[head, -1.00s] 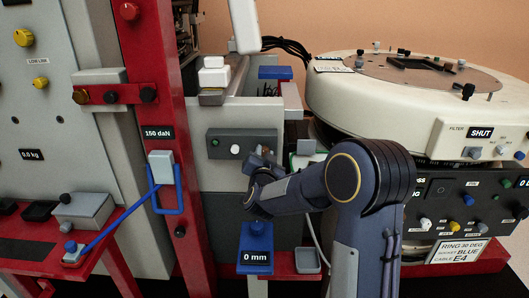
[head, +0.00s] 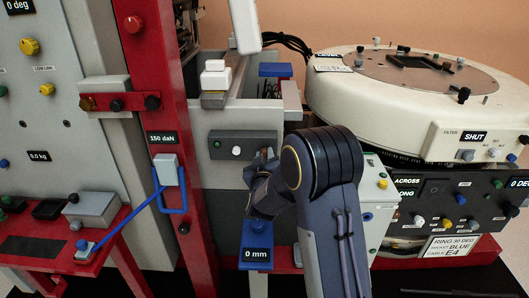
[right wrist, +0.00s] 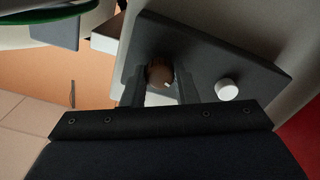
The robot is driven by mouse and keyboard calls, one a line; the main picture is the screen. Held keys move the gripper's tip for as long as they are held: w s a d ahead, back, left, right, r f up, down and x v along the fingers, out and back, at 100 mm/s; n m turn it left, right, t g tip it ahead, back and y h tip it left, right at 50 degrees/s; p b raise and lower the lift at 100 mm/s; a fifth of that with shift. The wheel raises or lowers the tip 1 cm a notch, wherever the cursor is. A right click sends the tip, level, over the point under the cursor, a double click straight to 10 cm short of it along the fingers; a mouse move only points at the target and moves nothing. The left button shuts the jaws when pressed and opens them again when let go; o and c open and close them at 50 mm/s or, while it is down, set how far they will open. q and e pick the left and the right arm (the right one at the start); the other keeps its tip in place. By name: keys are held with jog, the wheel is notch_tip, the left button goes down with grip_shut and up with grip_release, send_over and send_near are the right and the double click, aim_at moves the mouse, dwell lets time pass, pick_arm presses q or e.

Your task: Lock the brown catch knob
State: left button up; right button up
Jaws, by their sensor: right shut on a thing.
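The brown catch knob (right wrist: 157,77) sits on a dark grey panel (right wrist: 215,60), between the two fingers of my right gripper (right wrist: 162,82) in the right wrist view. The gripper is shut on it. A pale mark shows on the knob's face; its turn position is hard to tell. In the head view, my right gripper (head: 264,161) is at the right end of the same panel (head: 221,137), and the knob is largely hidden by the gripper. A white knob (right wrist: 227,89) sits beside the brown one; it also shows in the head view (head: 236,152). My left gripper is not in view.
A red post (head: 158,90) stands left of the panel. A blue block labelled 0 mm (head: 257,235) lies below the gripper. A large white ring housing (head: 395,110) and a white box with knobs (head: 378,190) stand close on the right.

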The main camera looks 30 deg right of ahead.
jog(key=shift+n+p, duration=0.9)
jog(key=shift+n, duration=1.1)
jog(key=o, duration=1)
jog(key=v, duration=0.8)
jog(key=shift+w, duration=0.1)
